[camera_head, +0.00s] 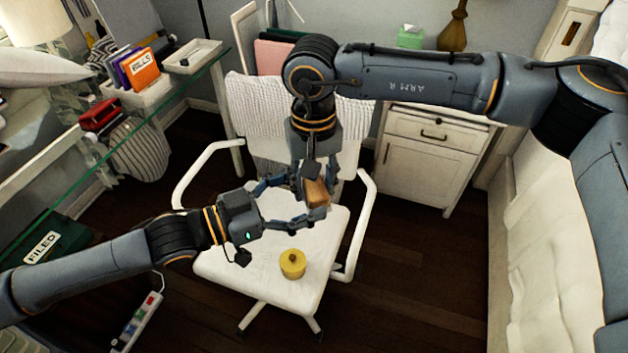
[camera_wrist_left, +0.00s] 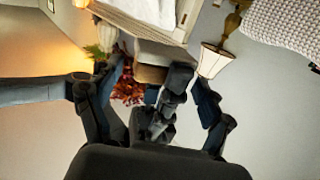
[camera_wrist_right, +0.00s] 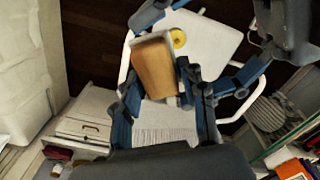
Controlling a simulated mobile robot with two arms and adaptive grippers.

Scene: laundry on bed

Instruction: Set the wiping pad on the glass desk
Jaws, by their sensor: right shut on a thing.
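The wiping pad, a brown block (camera_head: 316,193) with a pale edge, is held above the chair in my right gripper (camera_head: 314,184). It shows large in the right wrist view (camera_wrist_right: 158,68), between that gripper's fingers. My left gripper (camera_head: 287,204) is open, with its fingers spread on either side of the pad and the right gripper. The left wrist view shows the pad (camera_wrist_left: 152,73) partly hidden by the right gripper's dark fingers. I cannot tell whether the left fingers touch it. The glass desk (camera_head: 168,113) runs along the left with a green edge.
A white chair (camera_head: 222,262) stands under both grippers, with a yellow lidded pot (camera_head: 292,264) on its seat. The desk bears an orange folder (camera_head: 143,70), a white tray (camera_head: 192,56) and red boxes (camera_head: 100,113). A white cabinet (camera_head: 428,160) stands behind at the right.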

